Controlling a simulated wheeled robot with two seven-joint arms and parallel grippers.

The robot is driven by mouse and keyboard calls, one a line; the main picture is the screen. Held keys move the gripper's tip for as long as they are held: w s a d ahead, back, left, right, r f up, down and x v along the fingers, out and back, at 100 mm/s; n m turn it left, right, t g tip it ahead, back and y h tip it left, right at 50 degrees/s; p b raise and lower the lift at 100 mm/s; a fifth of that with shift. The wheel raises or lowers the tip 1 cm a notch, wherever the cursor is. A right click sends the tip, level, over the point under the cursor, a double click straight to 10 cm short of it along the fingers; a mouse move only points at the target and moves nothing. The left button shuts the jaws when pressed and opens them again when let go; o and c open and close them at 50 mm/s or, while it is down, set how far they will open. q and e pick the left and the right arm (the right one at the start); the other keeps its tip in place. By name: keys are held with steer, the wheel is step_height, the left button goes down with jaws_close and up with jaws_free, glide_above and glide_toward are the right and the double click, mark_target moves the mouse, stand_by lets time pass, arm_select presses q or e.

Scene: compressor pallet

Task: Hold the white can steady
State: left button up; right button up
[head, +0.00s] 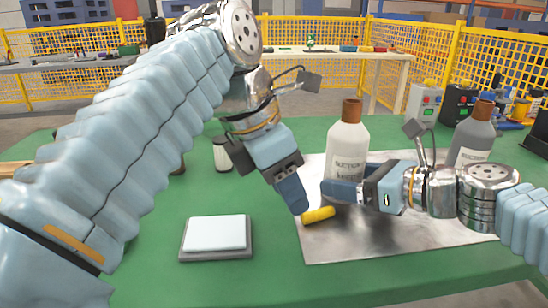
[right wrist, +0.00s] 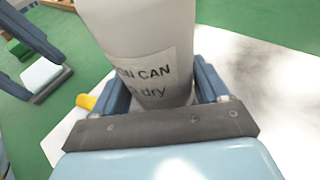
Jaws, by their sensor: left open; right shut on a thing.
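The white can (head: 346,148), with a brown cap and a printed label, stands upright on a shiny metal sheet (head: 360,245). My right gripper (head: 345,191) comes in from the right and is shut around its lower body. In the right wrist view the can (right wrist: 145,45) sits between the two blue fingers, with part of its label showing; its top is out of frame. My left gripper (head: 293,190) is open, left of the can, pointing down. Its fingertips are close to a short yellow cylinder (head: 318,214) on the sheet; I cannot tell whether they touch.
A grey bottle (head: 474,132) with a brown cap stands behind my right arm. A white pad on a grey base (head: 217,235) lies on the green table (head: 280,270) at front left. A small dark-topped white jar (head: 221,154) stands further back. The front of the table is clear.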

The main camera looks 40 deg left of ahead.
mark_target(305, 214)
arm_select(q)
steer(key=shift+o, duration=0.3)
steer(key=v, duration=0.6)
steer(key=shift+r, duration=0.2)
steer(key=shift+o, duration=0.2)
steer(key=shift+w+a+r, duration=0.15)
steer(key=shift+r, duration=0.1)
steer(key=x, duration=1.2)
jaws_close()
